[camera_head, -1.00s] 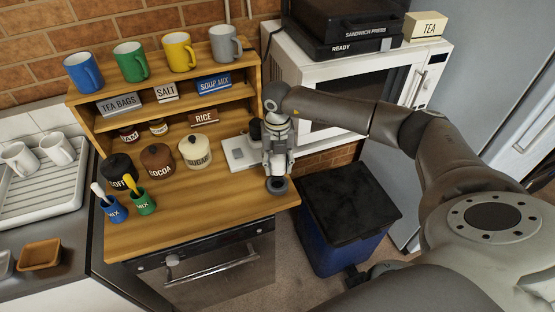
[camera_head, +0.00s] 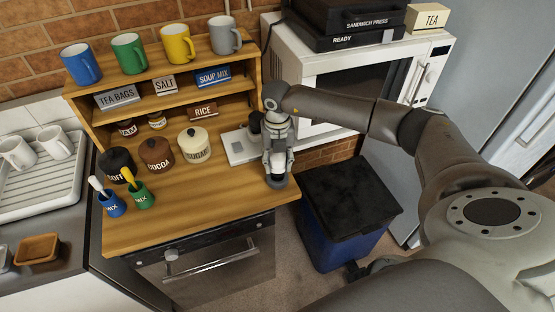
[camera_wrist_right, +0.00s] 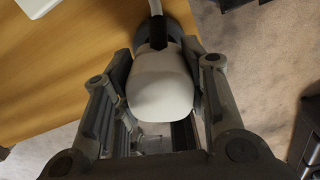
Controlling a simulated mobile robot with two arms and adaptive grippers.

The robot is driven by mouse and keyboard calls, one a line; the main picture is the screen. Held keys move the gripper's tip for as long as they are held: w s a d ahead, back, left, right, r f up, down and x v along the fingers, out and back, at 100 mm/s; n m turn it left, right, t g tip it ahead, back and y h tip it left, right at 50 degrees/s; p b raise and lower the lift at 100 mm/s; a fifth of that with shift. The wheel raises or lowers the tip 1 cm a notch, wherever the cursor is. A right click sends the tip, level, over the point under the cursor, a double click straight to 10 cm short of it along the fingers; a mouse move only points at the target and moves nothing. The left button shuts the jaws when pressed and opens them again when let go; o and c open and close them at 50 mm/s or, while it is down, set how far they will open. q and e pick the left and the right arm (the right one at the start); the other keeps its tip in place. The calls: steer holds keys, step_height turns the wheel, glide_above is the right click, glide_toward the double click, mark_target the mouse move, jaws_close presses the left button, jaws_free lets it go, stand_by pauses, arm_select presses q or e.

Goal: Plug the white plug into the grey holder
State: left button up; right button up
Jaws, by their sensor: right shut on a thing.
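My right gripper (camera_head: 277,168) is over the front right corner of the wooden counter, pointing down. In the right wrist view its fingers (camera_wrist_right: 160,95) are shut on the white plug (camera_wrist_right: 160,82), one on each side. A dark grey round holder (camera_head: 277,182) sits on the counter directly below the gripper. It shows partly behind the plug in the right wrist view (camera_wrist_right: 176,28). The plug's far end has a black part and overlaps the holder in that view. I cannot tell whether the plug is inside the holder or just above it. My left gripper is not in view.
A pale flat plate (camera_head: 240,148) lies just left of the gripper. Canisters (camera_head: 194,146) and spoon pots (camera_head: 141,196) stand further left. A microwave (camera_head: 310,68) is behind my right arm. A dark-lidded blue bin (camera_head: 348,205) stands right of the counter.

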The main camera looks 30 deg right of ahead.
steer(key=shift+f+b, duration=1.15)
steer(key=shift+f, duration=0.35)
steer(key=shift+r, duration=0.1)
steer(key=o, duration=1.1)
